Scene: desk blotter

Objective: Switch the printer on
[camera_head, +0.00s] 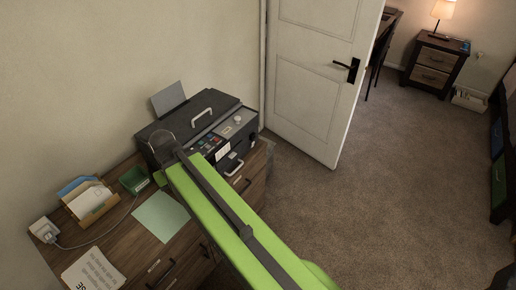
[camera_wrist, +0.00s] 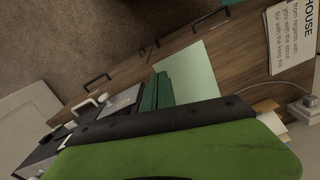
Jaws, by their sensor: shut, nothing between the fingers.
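The black printer (camera_head: 208,104) stands on the wooden desk against the wall, with a sheet upright at its back and a white handle on its lid. Its front control panel (camera_head: 212,141) has small coloured buttons, partly hidden behind my arm. My gripper (camera_head: 163,146) is a dark shape at the printer's left front corner. It looks shut and empty; whether it touches the printer I cannot tell. In the wrist view part of the printer (camera_wrist: 85,117) shows at the left, beyond my green arm link.
On the desk are a pale green sheet (camera_head: 160,216), a small green box (camera_head: 134,179), a paper tray (camera_head: 91,202), a white plug block (camera_head: 45,230) with a cable, and a printed page (camera_head: 93,270). A white door (camera_head: 315,75) stands right of the desk. Carpet (camera_head: 385,170) is open beyond.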

